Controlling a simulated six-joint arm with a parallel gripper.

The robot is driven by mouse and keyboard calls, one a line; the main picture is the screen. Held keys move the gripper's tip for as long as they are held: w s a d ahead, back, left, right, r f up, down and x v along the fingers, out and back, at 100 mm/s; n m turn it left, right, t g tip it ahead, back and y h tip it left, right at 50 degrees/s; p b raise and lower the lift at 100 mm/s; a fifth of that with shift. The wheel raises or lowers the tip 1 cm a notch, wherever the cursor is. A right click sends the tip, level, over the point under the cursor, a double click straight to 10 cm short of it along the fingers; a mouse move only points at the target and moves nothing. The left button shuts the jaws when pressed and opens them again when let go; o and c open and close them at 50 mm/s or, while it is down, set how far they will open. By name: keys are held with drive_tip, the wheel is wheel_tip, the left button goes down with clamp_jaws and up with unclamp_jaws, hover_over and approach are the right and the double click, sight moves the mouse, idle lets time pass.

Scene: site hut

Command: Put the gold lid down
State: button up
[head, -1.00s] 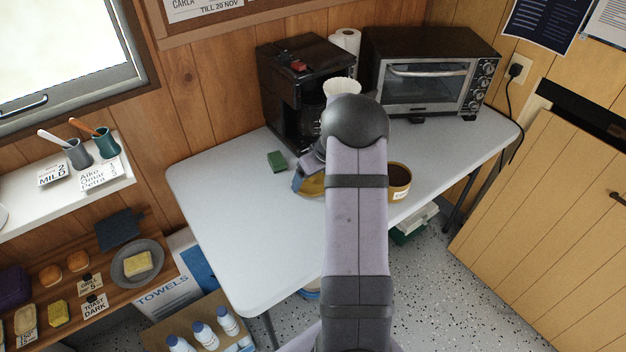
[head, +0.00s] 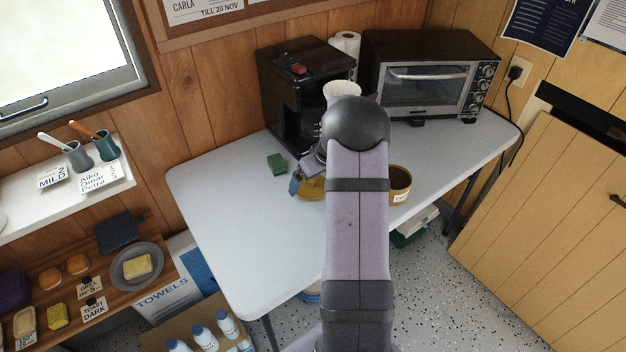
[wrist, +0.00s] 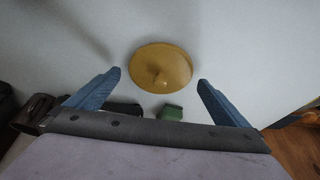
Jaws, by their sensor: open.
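The gold lid (wrist: 160,68) lies knob up on the pale table, with clear space between it and both fingertips in the wrist view. In the head view the lid (head: 311,189) shows only in part beside my arm, which hides the rest. My gripper (wrist: 158,82) is open, with its two blue fingers spread wide to either side of the lid and nothing between them. In the head view only a bit of the gripper (head: 296,185) shows, close by the lid.
A green sponge (head: 277,163) lies left of the lid. A labelled gold pot (head: 400,186) with dark contents stands to the right, partly behind my arm. A black coffee machine (head: 303,95) and toaster oven (head: 430,75) stand behind. The table's left part (head: 235,220) is clear.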

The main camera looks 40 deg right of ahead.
drive_tip(key=v, duration=1.1)
drive_tip(key=shift+r+b, duration=0.15)
drive_tip(key=shift+b, duration=0.3)
drive_tip(key=shift+s+a, duration=0.1)
drive_tip(key=shift+s, duration=0.05)
drive_tip(key=s+a+f+g, duration=0.1)
drive_tip(key=s+a, duration=0.2)
drive_tip(key=a, duration=0.6)
drive_tip(key=s+a+f+g, duration=0.1)
drive_tip(key=s+a, duration=0.3)
drive_tip(key=a, duration=0.4)
drive_tip(key=s+a+f+g, duration=0.2)
drive_tip(key=s+a+f, duration=0.1)
drive_tip(key=s+a, duration=0.6)
drive_tip(key=s, duration=0.4)
drive_tip(key=shift+s+a, duration=0.35)
drive_tip(key=shift+a, duration=0.05)
